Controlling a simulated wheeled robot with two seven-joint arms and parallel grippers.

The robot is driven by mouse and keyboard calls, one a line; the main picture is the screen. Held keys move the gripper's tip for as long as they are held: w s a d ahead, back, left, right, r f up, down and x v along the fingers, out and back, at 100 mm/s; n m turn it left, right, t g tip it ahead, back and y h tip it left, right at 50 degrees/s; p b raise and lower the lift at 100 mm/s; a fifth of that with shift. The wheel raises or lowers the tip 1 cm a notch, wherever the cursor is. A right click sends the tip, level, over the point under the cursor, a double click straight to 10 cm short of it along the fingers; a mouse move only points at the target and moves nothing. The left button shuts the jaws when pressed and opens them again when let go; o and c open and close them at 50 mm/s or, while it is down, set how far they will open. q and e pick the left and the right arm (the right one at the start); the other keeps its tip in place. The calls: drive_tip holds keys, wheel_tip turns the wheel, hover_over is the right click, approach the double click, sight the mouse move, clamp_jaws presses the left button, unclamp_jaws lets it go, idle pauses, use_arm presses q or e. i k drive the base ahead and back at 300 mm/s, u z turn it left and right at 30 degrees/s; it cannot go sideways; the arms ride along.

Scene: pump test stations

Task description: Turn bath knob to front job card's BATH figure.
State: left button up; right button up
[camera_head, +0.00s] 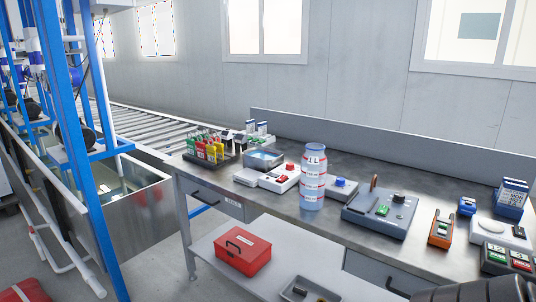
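A small metal bath (265,158) with blue liquid stands toward the left of the bench. A white box with a red knob (290,167) is just right of it. A grey-blue console (379,215) with a black knob (399,198) and a green button stands further right. I cannot tell which knob is the bath knob. White-and-blue cards (515,185) stand in a blue holder at the right edge; smaller cards (262,127) stand behind the bath. Their figures are too small to read, and I cannot tell which is the front job card. Neither gripper is in view.
A clear bottle (313,178) marked 1 L stands mid-bench. A rack of red, yellow and green items (208,148) is at the left end. An orange device (440,229) is at right. A red toolbox (243,251) sits on the lower shelf. A blue frame (75,150) stands left.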

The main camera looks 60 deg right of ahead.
sight(290, 166)
drive_tip(key=z, duration=0.85)
drive_tip(key=i, duration=1.15)
drive_tip(key=z, duration=1.05)
